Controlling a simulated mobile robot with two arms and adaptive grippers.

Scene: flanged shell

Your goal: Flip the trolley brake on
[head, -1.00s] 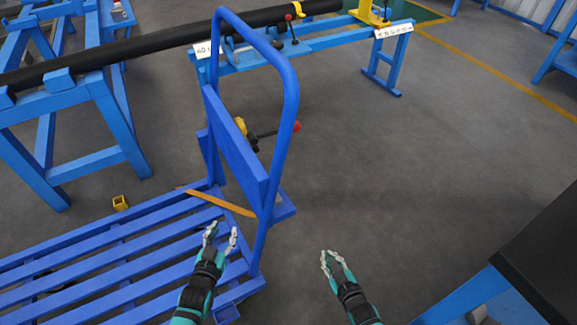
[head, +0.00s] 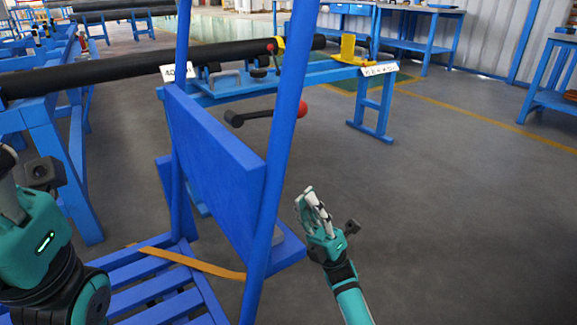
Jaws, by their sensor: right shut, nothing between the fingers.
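The blue trolley (head: 215,160) stands at centre-left, with its upright handle frame, panel and slatted deck. A black brake lever (head: 258,114) with a red knob (head: 303,108) sticks out roughly level to the right behind the frame. The trolley's front post crosses in front of part of the lever. My right gripper (head: 308,203) is shut and empty. In the picture it is below the red knob and right of the post, apart from both. Part of my left arm shows at the left edge; its gripper fingers are not visible.
An orange strap (head: 190,262) lies across the deck. Behind the trolley, a long black pipe (head: 110,68) rests on blue stands (head: 385,105). Blue workbenches (head: 425,45) stand at the back right. The grey floor (head: 450,220) on the right is clear.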

